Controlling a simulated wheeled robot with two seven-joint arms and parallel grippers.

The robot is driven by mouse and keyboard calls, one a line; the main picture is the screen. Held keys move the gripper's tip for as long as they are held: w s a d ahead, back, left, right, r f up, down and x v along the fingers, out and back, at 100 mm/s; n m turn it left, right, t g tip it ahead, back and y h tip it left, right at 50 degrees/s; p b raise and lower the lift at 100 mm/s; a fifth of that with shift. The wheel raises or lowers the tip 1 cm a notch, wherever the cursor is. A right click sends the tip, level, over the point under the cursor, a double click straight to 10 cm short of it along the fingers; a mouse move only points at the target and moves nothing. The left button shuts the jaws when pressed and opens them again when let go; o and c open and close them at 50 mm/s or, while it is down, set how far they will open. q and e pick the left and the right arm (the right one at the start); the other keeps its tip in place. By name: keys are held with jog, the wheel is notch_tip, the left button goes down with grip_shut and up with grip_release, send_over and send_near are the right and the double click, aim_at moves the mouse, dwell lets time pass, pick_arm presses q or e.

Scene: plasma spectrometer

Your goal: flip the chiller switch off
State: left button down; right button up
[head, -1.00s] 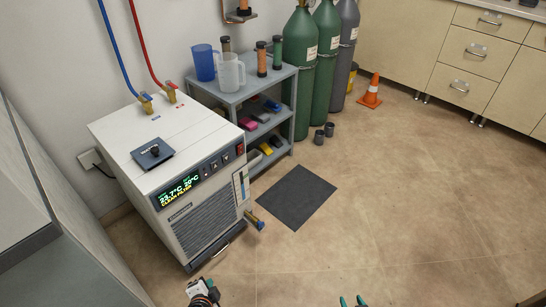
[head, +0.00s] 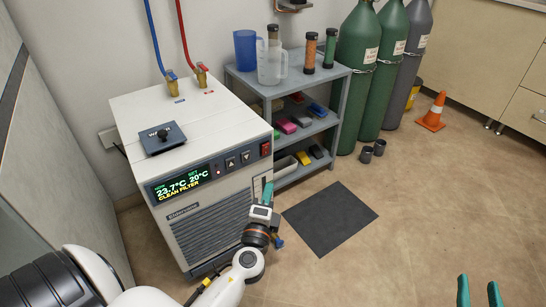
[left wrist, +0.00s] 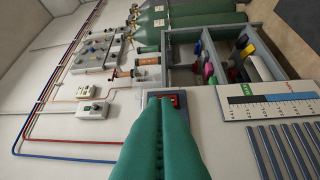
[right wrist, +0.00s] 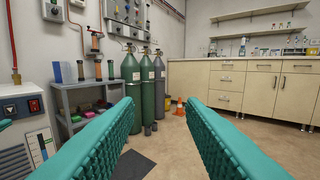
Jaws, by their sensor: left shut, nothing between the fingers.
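The chiller (head: 205,170) is a white box with a dark display panel and a grille on its front. Its red switch (head: 265,149) sits at the right end of the panel. It also shows in the left wrist view (left wrist: 176,100), partly hidden behind my fingertips, and in the right wrist view (right wrist: 34,106). My left gripper (head: 267,190) is shut and empty, pointing up in front of the chiller's right front, a little below the switch. I cannot tell whether it touches the switch. My right gripper (head: 479,292) is open and empty at the lower right, far from the chiller.
A grey shelf cart (head: 318,120) with jugs and coloured items stands right of the chiller. Green gas cylinders (head: 358,80) and an orange cone (head: 433,113) stand beyond. A dark mat (head: 330,217) lies on the floor. Blue and red hoses rise from the chiller top.

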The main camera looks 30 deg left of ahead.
aim_at(269, 146)
pick_arm(q)
jog(key=shift+w, duration=0.1)
